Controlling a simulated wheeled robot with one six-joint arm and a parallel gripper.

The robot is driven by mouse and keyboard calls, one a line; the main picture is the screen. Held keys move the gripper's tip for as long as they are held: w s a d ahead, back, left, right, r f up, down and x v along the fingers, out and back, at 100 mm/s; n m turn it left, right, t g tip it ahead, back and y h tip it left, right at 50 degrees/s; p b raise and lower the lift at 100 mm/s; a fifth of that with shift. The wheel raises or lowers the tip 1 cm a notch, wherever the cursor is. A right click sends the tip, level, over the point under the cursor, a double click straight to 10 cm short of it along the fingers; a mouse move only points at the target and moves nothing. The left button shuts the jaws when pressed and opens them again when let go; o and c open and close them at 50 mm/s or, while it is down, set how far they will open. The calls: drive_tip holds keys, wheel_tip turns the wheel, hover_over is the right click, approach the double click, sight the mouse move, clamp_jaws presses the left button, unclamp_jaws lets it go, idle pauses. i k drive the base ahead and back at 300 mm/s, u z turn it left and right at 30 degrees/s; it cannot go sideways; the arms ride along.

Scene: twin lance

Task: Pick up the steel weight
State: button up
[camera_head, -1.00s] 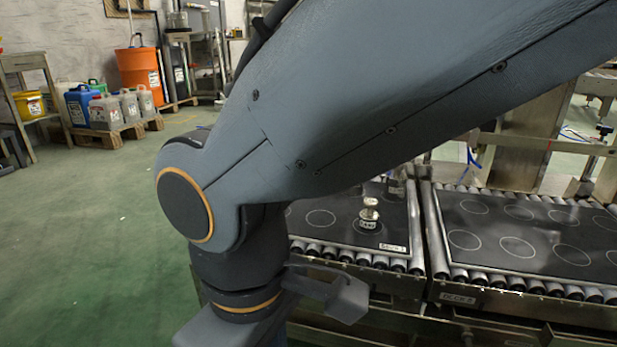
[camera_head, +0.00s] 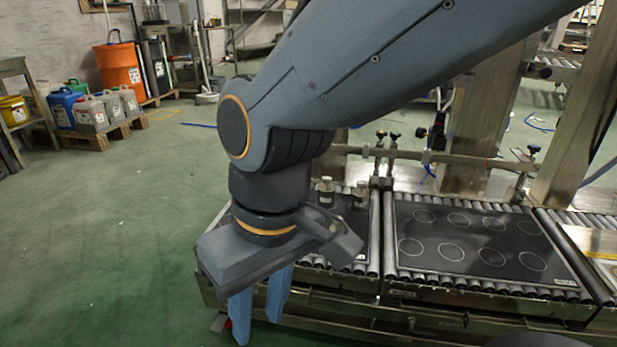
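Two small upright objects with narrow knob-like tops stand on the dark mat (camera_head: 375,222) of the left roller deck. The left one (camera_head: 326,192) is partly hidden below by my wrist; the right one (camera_head: 360,197) stands beside it. They look metallic or glassy and carry pale labels, but are too small for me to tell surely which is the steel weight. My gripper (camera_head: 258,328) points down in front of the deck's near-left edge, lower in the picture than both objects. Its two blue fingers are apart, with nothing visible between them.
A second dark mat (camera_head: 470,226) with empty white circles lies on the rollers to the right. A metal rail with valves (camera_head: 430,157) runs behind the decks. Jugs on a pallet (camera_head: 100,138) and an orange barrel (camera_head: 122,70) stand far left. The green floor between is clear.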

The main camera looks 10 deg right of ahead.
sight(326, 190)
drive_tip(key=k, duration=0.4)
drive_tip(key=u, duration=0.95)
drive_tip(key=i, duration=0.7)
drive_tip(key=z, duration=1.15)
